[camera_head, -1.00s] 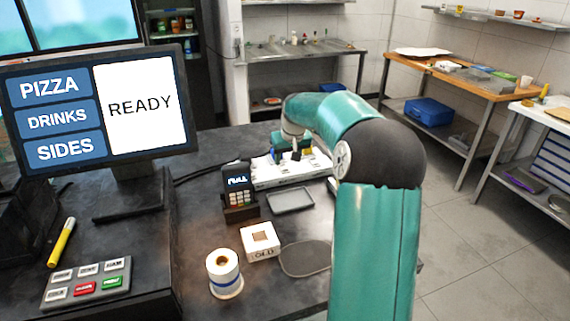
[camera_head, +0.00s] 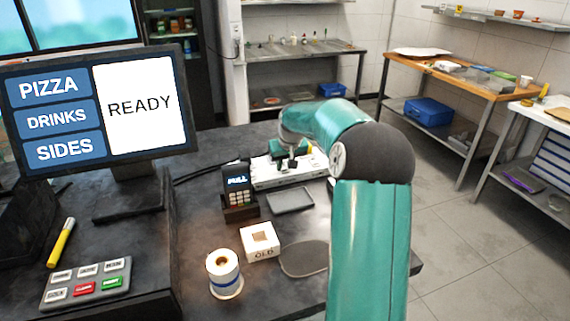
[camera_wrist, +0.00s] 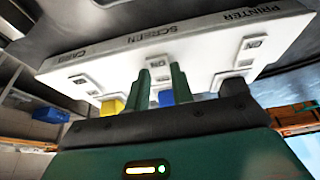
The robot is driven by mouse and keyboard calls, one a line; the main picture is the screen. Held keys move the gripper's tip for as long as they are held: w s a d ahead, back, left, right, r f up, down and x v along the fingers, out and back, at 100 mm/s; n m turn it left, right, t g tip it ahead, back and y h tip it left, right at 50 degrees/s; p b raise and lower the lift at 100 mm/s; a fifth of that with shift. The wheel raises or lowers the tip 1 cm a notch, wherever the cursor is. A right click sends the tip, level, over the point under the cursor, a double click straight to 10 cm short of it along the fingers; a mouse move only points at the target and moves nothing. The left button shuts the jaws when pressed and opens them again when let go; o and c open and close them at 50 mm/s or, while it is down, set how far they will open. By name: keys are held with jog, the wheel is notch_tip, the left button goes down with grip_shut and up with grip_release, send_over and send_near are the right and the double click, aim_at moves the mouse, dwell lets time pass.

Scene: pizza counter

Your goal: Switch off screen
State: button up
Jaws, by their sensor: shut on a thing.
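The white switch panel (camera_head: 268,178) lies at the back of the counter; the wrist view shows its CARD, SCREEN and PRINTER labels (camera_wrist: 155,36). My gripper (camera_head: 292,157) is over it. In the wrist view my gripper's two green fingers (camera_wrist: 161,75) are at the middle SCREEN position, shut on a blue switch piece (camera_wrist: 166,98) that shows low between them. A yellow piece (camera_wrist: 112,106) sits at the CARD position and a dark one (camera_wrist: 234,87) at PRINTER. The order screen (camera_head: 140,105) at left is lit and reads READY.
A card terminal (camera_head: 237,190), a grey tray (camera_head: 291,200), a white box (camera_head: 260,241) and a paper roll (camera_head: 224,272) stand near the panel. A keypad (camera_head: 86,284) and a yellow marker (camera_head: 61,243) lie at front left.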

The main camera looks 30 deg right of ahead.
jog(key=shift+w+d+r+g+y, duration=0.1)
jog(key=shift+w+g+y, duration=0.1)
jog(key=shift+g, duration=0.45)
jog(key=shift+w+d+r+g+y, duration=0.1)
jog(key=shift+w+g+y, duration=0.1)
jog(key=shift+g, duration=0.45)
jog(key=o, duration=1)
jog(key=shift+a, duration=0.1)
jog(key=shift+s+r, duration=0.1)
jog(key=r, duration=0.4)
jog(key=s+r, duration=0.1)
jog(key=r, duration=0.8)
jog(key=shift+s+a+r, duration=0.25)
jog(key=shift+s, duration=0.1)
